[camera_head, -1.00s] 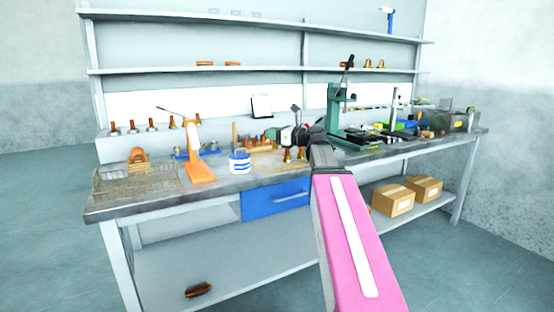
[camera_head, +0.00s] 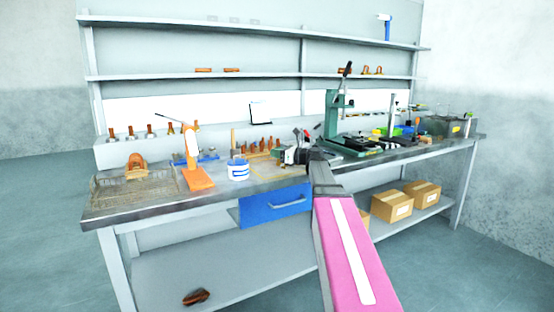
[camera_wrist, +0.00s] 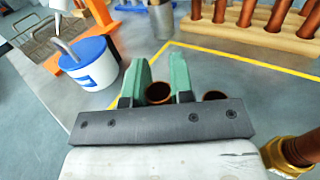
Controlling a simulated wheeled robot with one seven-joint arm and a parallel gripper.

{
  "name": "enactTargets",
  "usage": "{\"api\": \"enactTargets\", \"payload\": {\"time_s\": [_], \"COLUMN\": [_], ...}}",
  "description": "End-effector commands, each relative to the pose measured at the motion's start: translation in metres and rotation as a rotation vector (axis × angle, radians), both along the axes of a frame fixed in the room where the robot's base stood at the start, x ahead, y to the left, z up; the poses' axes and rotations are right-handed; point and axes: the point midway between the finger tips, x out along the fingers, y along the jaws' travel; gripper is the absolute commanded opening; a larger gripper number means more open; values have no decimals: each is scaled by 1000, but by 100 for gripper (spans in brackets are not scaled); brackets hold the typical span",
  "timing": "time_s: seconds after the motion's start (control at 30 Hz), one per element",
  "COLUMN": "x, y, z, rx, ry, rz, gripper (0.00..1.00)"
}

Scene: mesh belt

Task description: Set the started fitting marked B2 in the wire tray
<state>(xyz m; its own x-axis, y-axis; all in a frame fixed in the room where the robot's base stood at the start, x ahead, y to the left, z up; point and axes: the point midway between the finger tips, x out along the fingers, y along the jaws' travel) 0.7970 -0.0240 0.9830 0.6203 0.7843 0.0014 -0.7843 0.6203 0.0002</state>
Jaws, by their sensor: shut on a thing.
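My gripper (camera_wrist: 159,68) shows its two green fingers in the wrist view, shut on a copper fitting (camera_wrist: 158,94), whose round open end faces the camera. A second round copper end (camera_wrist: 214,96) shows just right of the right finger; I cannot tell whether it is the same piece. No B2 mark is readable. In the head view my gripper (camera_head: 293,155) is low over the middle of the bench, and the held fitting is hidden. The wire tray (camera_head: 110,202) lies at the bench's left end, well left of my gripper. It also shows at upper left in the wrist view (camera_wrist: 36,42).
A blue-and-white tub (camera_head: 238,172) and an orange stand (camera_head: 199,182) stand between my gripper and the tray. A wooden rack (camera_wrist: 255,35) of copper pieces is behind my gripper. A green press (camera_head: 332,115) stands right.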

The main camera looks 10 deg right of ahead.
Motion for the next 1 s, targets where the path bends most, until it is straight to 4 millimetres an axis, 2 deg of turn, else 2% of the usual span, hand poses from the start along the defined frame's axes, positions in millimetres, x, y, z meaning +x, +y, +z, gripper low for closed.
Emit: {"api": "enactTargets", "payload": {"time_s": [0.03, 0.17, 0.53, 0.57, 0.6, 1.0], "x": [0, 0, 0, 0, 0, -4], "y": [0, 0, 0, 0, 0, -4], "z": [-9, -22, -26, -27, -26, -23], "rx": [0, 1, 1, 0, 0, 0], "ry": [2, 1, -1, 0, 0, 0], "rz": [0, 0, 0, 0, 0, -2], "gripper": [0, 0, 0, 25, 32, 32]}}
